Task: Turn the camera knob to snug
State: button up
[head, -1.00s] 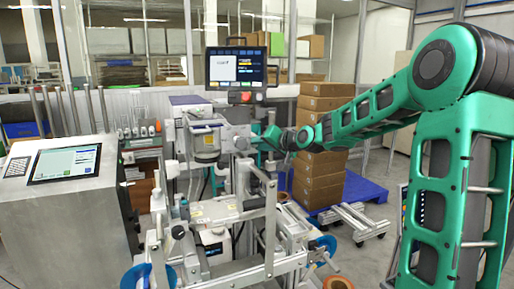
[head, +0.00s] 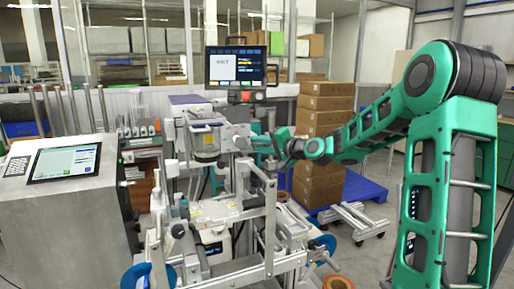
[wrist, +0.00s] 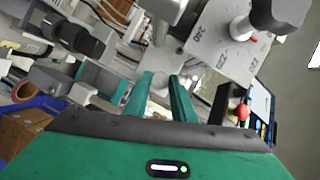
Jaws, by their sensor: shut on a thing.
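My gripper (head: 258,143) reaches in from the right to the upper part of the machine in the head view. In the wrist view its two green fingers (wrist: 158,92) are shut on a small pale grey knob (wrist: 158,80), which I take to be the camera knob. The fingers hide most of the knob's sides. In the head view the knob is too small and covered to make out its turn position. A grey cylindrical unit (head: 206,145) hangs on the machine just left of the gripper.
A monitor (head: 236,67) with a red button stands above the gripper; the button (wrist: 243,112) also shows in the wrist view. A marked metal plate (wrist: 222,45) lies close beyond the fingers. Brown boxes (head: 322,150) stand on a blue pallet (head: 360,187) behind my arm.

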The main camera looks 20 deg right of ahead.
jog(key=shift+d+f, duration=0.2)
jog(key=o, duration=1)
jog(key=shift+o, duration=0.3)
jog(key=shift+a+r, duration=0.1)
jog(key=v, duration=1)
jog(key=shift+s+d, duration=0.2)
jog(key=shift+s, duration=0.1)
